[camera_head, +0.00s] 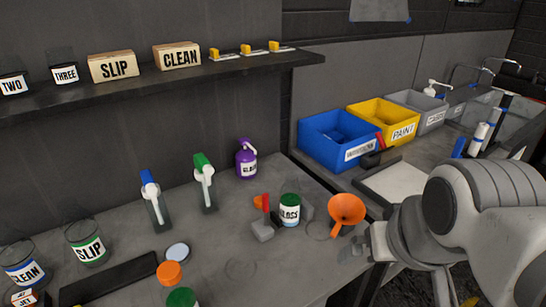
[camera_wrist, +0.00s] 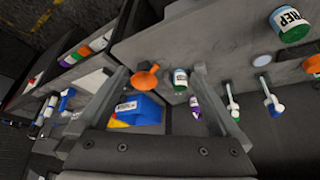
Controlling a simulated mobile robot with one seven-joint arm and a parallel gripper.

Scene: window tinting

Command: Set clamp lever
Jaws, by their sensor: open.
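A small grey clamp block with an upright red lever (camera_head: 265,221) stands on the grey bench, left of the GLOSS jar (camera_head: 289,210). I cannot make out the clamp in the wrist view. The funnel (camera_wrist: 146,79) and GLOSS jar (camera_wrist: 180,80) show beyond the fingers.
Blue-topped (camera_head: 152,197) and green-topped (camera_head: 204,182) dispensers and a purple bottle (camera_head: 246,160) stand behind and left of the clamp. A shelf (camera_head: 130,87) hangs above. A blue bin (camera_head: 335,140) and yellow bin (camera_head: 382,122) stand on the counter at right.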

